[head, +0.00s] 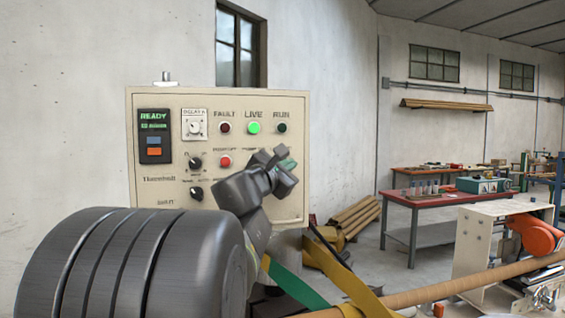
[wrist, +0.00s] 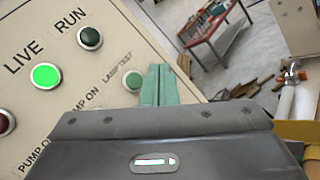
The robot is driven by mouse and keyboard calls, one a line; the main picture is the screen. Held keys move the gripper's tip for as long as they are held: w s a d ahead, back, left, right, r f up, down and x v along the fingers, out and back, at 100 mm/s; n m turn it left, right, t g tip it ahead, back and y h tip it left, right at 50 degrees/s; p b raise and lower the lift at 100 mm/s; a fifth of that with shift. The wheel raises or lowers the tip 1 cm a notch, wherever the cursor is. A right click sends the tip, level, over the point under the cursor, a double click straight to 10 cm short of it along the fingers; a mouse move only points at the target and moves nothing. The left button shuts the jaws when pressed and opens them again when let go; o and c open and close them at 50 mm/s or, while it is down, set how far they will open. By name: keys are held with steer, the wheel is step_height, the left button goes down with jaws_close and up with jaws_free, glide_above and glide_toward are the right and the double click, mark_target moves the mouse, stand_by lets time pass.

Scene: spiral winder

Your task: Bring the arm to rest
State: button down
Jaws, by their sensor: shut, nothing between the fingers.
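My gripper (head: 286,163) is in front of the lower right part of the cream control panel (head: 160,105). In the wrist view its green fingers (wrist: 154,70) are together with nothing between them. Their tips lie next to the lamp test button (wrist: 132,79); I cannot tell whether they touch the panel. My arm is raised and bent across the lower part of the panel, hiding some labels. The LIVE lamp (head: 254,128) glows green, and the READY display (head: 154,136) is lit. The FAULT lamp (head: 224,127) and RUN lamp (head: 282,127) look dark.
A long brown tube (head: 450,288) crosses the lower right, near an orange machine part (head: 536,233). Yellow and green straps (head: 292,284) lie below my arm. A red-topped workbench (head: 445,197) stands farther back. Open floor shows between the bench and the wall.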

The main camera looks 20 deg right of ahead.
steer(key=shift+w, duration=0.1)
steer(key=p, duration=0.1)
steer(key=w+p, duration=0.1)
steer(key=p, duration=0.1)
steer(key=shift+w+d+r, duration=0.1)
steer(key=shift+w+r, duration=0.15)
steer(key=shift+s+p, duration=0.1)
steer(key=shift+p, duration=0.35)
steer(key=shift+s+a+f+b, duration=0.15)
steer(key=shift+s+b, duration=0.7)
steer(key=shift+s, duration=0.5)
steer(key=shift+s+a+f+b, duration=0.1)
steer(key=shift+s+b, duration=0.7)
steer(key=shift+s, duration=0.55)
steer(key=shift+w+r, duration=0.1)
steer(key=shift+w, duration=0.1)
